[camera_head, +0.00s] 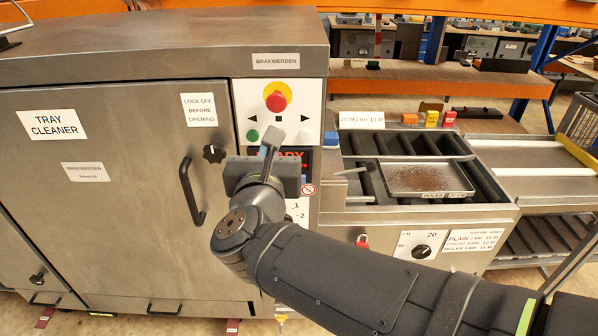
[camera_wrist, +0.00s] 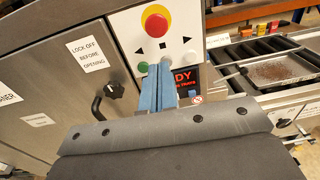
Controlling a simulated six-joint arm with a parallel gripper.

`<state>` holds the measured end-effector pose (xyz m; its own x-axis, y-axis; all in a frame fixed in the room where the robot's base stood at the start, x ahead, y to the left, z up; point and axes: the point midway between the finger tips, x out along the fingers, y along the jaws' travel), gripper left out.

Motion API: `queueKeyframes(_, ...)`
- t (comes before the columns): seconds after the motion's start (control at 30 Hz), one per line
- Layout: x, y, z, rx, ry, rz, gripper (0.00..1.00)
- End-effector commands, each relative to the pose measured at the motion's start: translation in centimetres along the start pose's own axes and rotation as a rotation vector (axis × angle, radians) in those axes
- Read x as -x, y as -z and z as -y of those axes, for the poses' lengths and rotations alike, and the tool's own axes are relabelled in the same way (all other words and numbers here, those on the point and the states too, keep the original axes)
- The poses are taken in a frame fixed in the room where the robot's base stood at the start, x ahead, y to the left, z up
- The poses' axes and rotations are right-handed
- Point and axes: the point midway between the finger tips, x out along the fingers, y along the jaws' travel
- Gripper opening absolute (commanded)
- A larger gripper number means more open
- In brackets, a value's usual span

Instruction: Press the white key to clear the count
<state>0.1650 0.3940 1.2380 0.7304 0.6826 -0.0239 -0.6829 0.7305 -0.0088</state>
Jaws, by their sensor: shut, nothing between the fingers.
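The control panel (camera_head: 312,95) on the tray cleaner carries a red mushroom button on a yellow disc (camera_head: 277,100), a green key (camera_head: 252,135) at lower left and a pale white key (camera_head: 304,137) at lower right. In the wrist view the white key (camera_wrist: 189,57) is faint against the white panel, right of the fingers. My gripper (camera_head: 272,138) is shut and empty in front of the panel's lower part, between the green and white keys in the picture. Its blue fingers (camera_wrist: 160,66) point at the panel; contact cannot be told.
A door handle (camera_head: 193,190) and a black knob (camera_head: 214,153) stick out left of the gripper. A tray (camera_head: 455,190) with brown crumbs lies on rollers at right. My arm crosses the lower right. Small coloured boxes (camera_head: 431,118) stand behind the rollers.

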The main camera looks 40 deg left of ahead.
Motion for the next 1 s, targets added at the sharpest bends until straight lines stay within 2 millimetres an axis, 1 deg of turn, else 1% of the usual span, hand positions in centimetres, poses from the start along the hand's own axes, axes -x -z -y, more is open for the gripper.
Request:
queueKeyframes(0.27, -3.2, 4.7, -1.0, 0.055, 0.147, -0.110, 0.00)
queueKeyframes(0.5, -5.3, 9.8, -1.5, 0.123, 0.295, -0.212, 0.00)
queueKeyframes(0.8, -6.5, 16.6, -1.6, 0.233, 0.482, -0.337, 0.00)
queueKeyframes(0.9, -6.6, 18.6, -1.5, 0.269, 0.536, -0.372, 0.00)
queueKeyframes(1.0, -6.6, 20.1, -1.4, 0.297, 0.579, -0.399, 0.00)
